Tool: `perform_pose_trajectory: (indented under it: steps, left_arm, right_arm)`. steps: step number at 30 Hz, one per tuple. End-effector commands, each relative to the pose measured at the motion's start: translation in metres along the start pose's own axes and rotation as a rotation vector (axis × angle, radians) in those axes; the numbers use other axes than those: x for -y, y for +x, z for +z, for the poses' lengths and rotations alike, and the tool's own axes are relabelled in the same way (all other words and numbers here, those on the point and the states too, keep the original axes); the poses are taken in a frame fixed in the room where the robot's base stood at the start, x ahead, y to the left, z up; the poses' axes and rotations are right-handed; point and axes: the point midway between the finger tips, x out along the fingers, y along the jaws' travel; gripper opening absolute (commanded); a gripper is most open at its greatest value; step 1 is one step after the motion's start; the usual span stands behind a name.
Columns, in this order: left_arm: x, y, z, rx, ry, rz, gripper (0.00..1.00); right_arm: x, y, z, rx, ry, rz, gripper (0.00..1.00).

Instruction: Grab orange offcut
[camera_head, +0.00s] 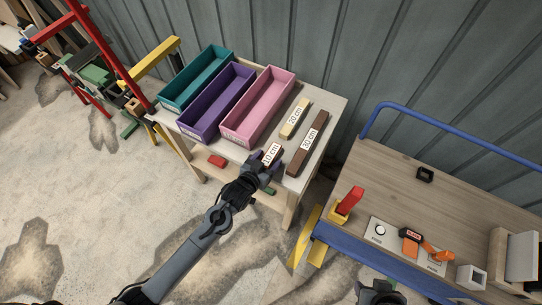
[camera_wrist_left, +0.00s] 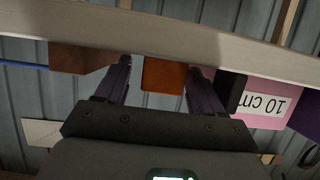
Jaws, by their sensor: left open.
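The orange offcut (camera_wrist_left: 164,76) is a small orange-brown block in the left wrist view, between the two fingertips. A gap shows on its left; its right side is very close to the other finger, and I cannot tell if they touch. My left gripper (camera_head: 265,171) is open at the front edge of the small table (camera_head: 333,105); it also shows in the left wrist view (camera_wrist_left: 160,80). In the head view I cannot make out the offcut, likely behind the gripper. A dark part (camera_head: 380,292) at the bottom edge seems to be my right gripper; its fingers are unclear.
Teal (camera_head: 197,77), purple (camera_head: 217,103) and pink (camera_head: 259,107) bins stand on the table. A 10 cm label (camera_head: 272,154), a pale 20 cm block (camera_head: 296,118) and a brown 50 cm block (camera_head: 307,145) are nearby. A cart (camera_head: 455,190) with tools stands right.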

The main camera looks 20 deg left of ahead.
Motion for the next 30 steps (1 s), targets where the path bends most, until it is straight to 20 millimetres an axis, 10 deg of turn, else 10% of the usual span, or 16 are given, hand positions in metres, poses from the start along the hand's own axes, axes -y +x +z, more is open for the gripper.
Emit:
perform_pose_trajectory:
  steps: [5, 15, 30]
  left_arm:
    - [0.0, 0.0, 0.0, 0.0, 0.0, 0.0, 0.65]
    - [0.0, 0.0, 0.0, 0.0, 0.0, 0.0, 0.13]
    - [0.0, -0.005, -0.012, -0.001, 0.0, 0.0, 0.11]
  right_arm:
    - [0.001, -0.001, -0.001, -0.001, 0.003, -0.003, 0.43]
    - [0.001, -0.001, -0.001, -0.002, 0.005, -0.004, 0.43]
    - [-0.001, -0.005, -0.002, -0.002, -0.004, 0.004, 0.43]
